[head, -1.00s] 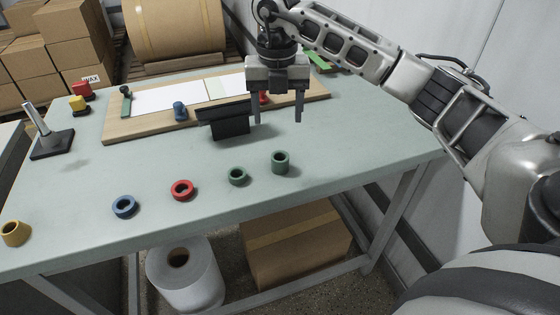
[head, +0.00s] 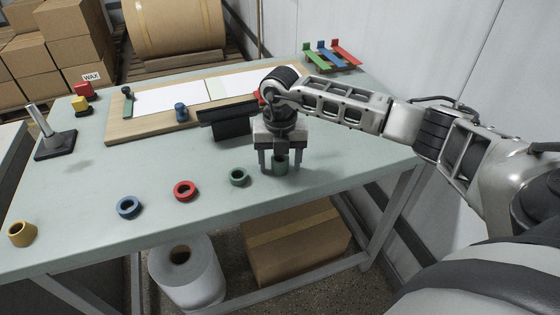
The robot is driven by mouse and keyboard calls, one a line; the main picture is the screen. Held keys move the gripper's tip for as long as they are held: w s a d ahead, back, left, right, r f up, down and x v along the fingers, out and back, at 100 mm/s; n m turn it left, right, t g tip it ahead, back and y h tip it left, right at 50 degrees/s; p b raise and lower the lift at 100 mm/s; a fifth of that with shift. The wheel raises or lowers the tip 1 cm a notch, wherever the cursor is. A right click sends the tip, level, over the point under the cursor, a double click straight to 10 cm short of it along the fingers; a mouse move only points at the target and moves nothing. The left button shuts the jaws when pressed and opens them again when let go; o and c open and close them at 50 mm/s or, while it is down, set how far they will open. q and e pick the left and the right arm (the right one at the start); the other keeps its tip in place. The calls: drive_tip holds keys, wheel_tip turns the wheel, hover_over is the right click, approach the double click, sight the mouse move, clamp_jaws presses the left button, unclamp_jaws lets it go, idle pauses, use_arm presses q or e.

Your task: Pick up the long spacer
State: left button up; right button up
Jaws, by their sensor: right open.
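The taller dark green spacer (head: 281,167) stands upright on the table toward the front right. My right gripper (head: 280,163) points down over it, open, with one finger on each side of the spacer. The spacer's top is partly hidden by the gripper, and I cannot tell whether the fingers touch it. A shorter green spacer (head: 238,177) lies just to the left. My left gripper is not in view.
Red (head: 185,191), blue (head: 129,207) and yellow (head: 22,233) rings lie along the front of the table (head: 80,195). A black holder (head: 230,124) and a wooden board (head: 125,131) are behind. A post on a black base (head: 55,144) stands at left.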

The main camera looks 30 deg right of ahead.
drive_tip(key=c, duration=1.1)
drive_tip(key=shift+r, duration=0.1)
